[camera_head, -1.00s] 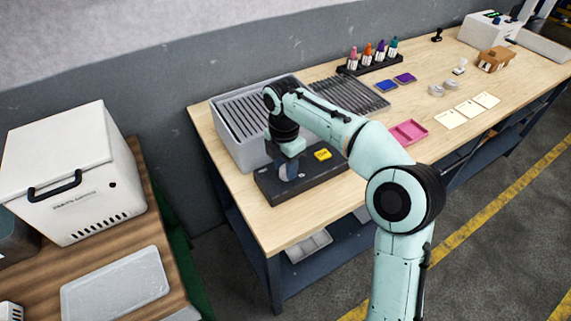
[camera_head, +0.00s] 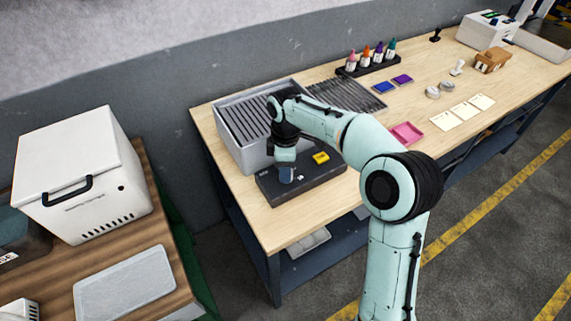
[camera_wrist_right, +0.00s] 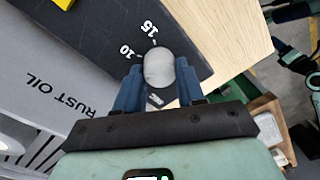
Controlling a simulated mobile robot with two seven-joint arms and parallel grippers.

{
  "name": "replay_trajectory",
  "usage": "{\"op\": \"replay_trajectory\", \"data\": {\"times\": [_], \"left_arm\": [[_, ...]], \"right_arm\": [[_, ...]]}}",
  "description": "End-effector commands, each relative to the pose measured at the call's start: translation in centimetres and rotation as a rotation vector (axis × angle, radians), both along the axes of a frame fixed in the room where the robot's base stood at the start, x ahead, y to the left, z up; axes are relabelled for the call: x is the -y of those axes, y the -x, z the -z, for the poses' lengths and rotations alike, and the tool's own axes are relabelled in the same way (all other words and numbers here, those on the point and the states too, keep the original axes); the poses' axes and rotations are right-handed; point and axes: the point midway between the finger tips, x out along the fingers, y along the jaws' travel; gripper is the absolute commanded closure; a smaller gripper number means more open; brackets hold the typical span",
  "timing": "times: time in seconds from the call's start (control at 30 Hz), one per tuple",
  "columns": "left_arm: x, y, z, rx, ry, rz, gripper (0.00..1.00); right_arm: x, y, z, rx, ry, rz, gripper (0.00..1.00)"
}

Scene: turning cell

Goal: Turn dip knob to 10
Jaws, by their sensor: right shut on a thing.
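The dip knob (camera_wrist_right: 160,68) is a round grey knob at the edge of a dark panel in the right wrist view. White marks 10 and 15 are printed beside it. The panel is the top of a dark control box (camera_head: 318,182) at the front edge of the workbench in the head view. My right gripper (camera_head: 286,175) is down over the left part of this box. In the right wrist view its blue fingers (camera_wrist_right: 160,72) are shut on the knob from both sides. I cannot tell which mark the knob points to. My left gripper is not in view.
A grey ribbed tank (camera_head: 235,140) stands directly behind the box, its wall lettered RUST OIL. A yellow piece (camera_head: 321,158) lies on the box. A pink tray (camera_head: 407,133) and a bottle rack (camera_head: 370,67) are farther right. The wooden bench top (camera_head: 310,215) is clear in front.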

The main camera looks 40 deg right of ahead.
Motion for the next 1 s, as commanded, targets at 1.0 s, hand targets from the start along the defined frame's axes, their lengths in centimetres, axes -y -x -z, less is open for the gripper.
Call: {"op": "replay_trajectory", "data": {"times": [1.0], "left_arm": [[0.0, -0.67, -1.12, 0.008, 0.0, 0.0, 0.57]], "right_arm": [[0.0, -0.01, 0.08, 0.0, -0.001, 0.293, 0.92]]}}
